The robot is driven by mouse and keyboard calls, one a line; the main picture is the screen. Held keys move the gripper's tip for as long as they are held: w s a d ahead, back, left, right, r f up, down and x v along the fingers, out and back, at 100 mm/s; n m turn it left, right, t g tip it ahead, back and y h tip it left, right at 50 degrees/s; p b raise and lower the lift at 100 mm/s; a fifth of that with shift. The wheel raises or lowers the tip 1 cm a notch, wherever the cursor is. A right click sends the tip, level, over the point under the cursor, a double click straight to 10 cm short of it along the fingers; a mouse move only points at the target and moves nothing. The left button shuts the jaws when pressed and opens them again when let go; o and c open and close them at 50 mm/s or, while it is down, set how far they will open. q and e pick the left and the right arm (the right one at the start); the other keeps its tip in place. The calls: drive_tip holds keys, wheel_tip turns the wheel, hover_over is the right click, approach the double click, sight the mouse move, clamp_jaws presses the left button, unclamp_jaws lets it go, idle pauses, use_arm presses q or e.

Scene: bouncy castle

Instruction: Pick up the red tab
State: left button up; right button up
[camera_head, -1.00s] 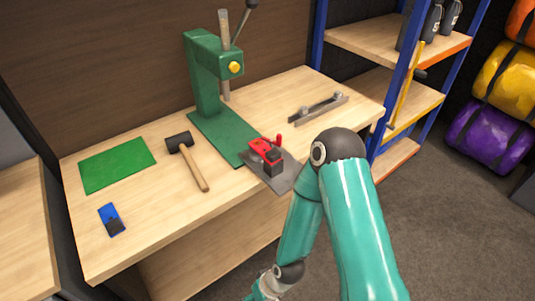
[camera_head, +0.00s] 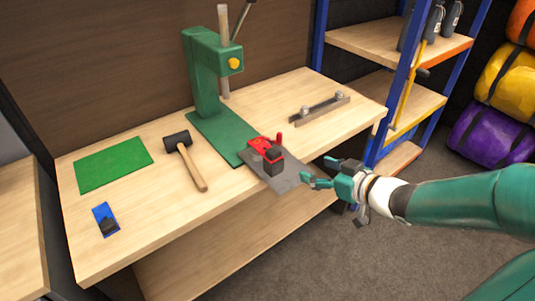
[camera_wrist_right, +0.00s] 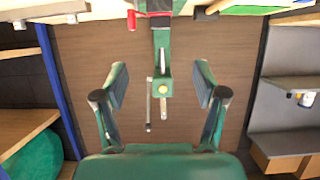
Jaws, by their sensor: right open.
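A small red piece with a dark block at its front (camera_head: 262,146) sits on the grey plate (camera_head: 285,181) at the front of the green press base. A thin red upright part (camera_head: 279,139) stands at its right. I cannot tell which red part is the tab. My right gripper (camera_head: 318,170) is open and empty, just right of the plate's corner, apart from the red piece. In the right wrist view its fingers (camera_wrist_right: 160,85) are spread, and the red piece (camera_wrist_right: 153,7) shows at the top edge, partly cut off. My left gripper is not in view.
The green press (camera_head: 204,80) rises behind the red piece. A mallet (camera_head: 188,160), green mat (camera_head: 112,164) and blue piece (camera_head: 105,218) lie to the left. A metal bar with knobs (camera_head: 319,108) lies at right. Blue-framed shelves (camera_head: 385,85) stand beside the bench.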

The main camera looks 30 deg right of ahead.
drive_tip(key=b, duration=0.2)
approach(277, 155)
drive_tip(key=x, duration=0.3)
drive_tip(key=shift+x, duration=3)
drive_tip(key=shift+s, duration=0.1)
drive_tip(key=c, duration=1.1)
